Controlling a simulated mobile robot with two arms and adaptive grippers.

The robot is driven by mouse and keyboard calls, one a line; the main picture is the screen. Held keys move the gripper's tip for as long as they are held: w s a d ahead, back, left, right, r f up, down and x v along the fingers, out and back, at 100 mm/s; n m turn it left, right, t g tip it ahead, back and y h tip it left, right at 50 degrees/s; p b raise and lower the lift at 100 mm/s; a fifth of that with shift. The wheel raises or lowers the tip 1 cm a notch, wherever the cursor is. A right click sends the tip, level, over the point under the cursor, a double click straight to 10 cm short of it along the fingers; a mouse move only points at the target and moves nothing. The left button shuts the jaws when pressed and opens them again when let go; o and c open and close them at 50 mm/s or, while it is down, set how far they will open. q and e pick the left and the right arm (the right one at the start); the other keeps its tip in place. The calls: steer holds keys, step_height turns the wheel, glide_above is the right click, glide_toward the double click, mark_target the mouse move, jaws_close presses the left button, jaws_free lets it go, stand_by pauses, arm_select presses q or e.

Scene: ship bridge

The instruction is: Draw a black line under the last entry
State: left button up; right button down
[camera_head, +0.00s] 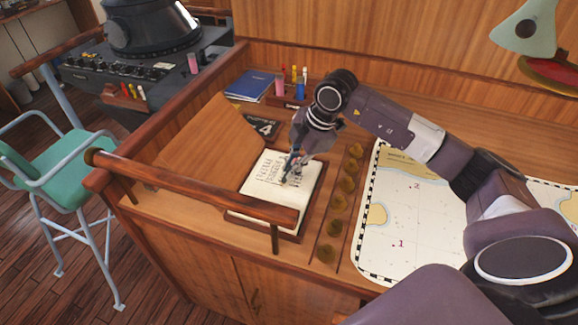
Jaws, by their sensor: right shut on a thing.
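An open logbook (262,203) with white pages lies on the wooden desk. Several lines of dark writing cover the upper part of its page, and the lower part looks blank. My right gripper (291,166) is over the page, pointing down, and is shut on a slim pen (285,180). The pen's tip is at or just above the page near the lower right of the writing; I cannot tell whether it touches. The pen's colour is too small to make out, and the gripper hides part of the page. My left gripper is not in view.
A wooden rail (200,190) runs along the desk's front left. A chart (405,210) lies right, beyond a row of round brass pieces (335,228).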

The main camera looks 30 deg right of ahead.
stand_by(0.3)
steer(key=shift+s+d, duration=0.35)
steer(key=shift+s, duration=0.1)
steer(key=shift+s+d, duration=0.35)
steer(key=shift+s, duration=0.05)
stand_by(0.5)
steer(key=shift+s+d+b, duration=0.35)
steer(key=shift+s, duration=0.1)
steer(key=shift+s+d, duration=0.35)
steer(key=shift+s, duration=0.05)
steer(key=shift+s+d, duration=0.1)
stand_by(0.4)
